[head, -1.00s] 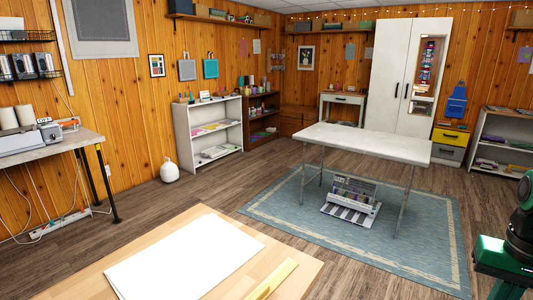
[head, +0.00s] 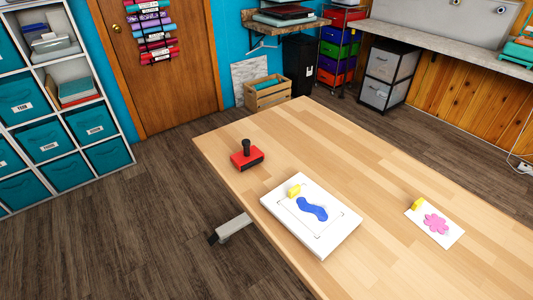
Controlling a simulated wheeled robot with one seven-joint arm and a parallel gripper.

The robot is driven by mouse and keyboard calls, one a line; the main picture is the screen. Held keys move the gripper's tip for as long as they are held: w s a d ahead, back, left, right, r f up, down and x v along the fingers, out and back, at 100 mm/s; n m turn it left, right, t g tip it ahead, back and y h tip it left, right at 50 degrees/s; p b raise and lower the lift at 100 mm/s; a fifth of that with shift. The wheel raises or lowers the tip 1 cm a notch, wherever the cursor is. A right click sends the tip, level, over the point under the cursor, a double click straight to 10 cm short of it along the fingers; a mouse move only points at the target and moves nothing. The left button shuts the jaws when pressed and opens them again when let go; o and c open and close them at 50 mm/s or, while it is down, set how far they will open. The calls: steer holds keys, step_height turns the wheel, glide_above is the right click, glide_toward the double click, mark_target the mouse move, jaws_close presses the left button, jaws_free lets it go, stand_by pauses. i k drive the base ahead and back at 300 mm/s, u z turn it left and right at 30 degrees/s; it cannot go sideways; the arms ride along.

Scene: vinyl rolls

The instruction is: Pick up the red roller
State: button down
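A red block-shaped tool with a black upright handle (head: 247,155), which looks like the red roller, stands on the wooden table (head: 330,140) near its left edge. Whether its underside holds a roller is hidden. Rolls in several colours, some of them red (head: 155,33), also hang in a rack on the brown door. My gripper is not in view, so its state does not show.
A white board with a blue shape (head: 312,208) and a yellow piece (head: 294,191) lies near the tool. A white card with a pink flower (head: 436,224) lies further right. A teal-bin shelf (head: 62,115) stands left. Floor (head: 150,220) between shelf and table is clear.

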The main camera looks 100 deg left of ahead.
mark_target(245, 159)
steer(key=u, duration=3.3)
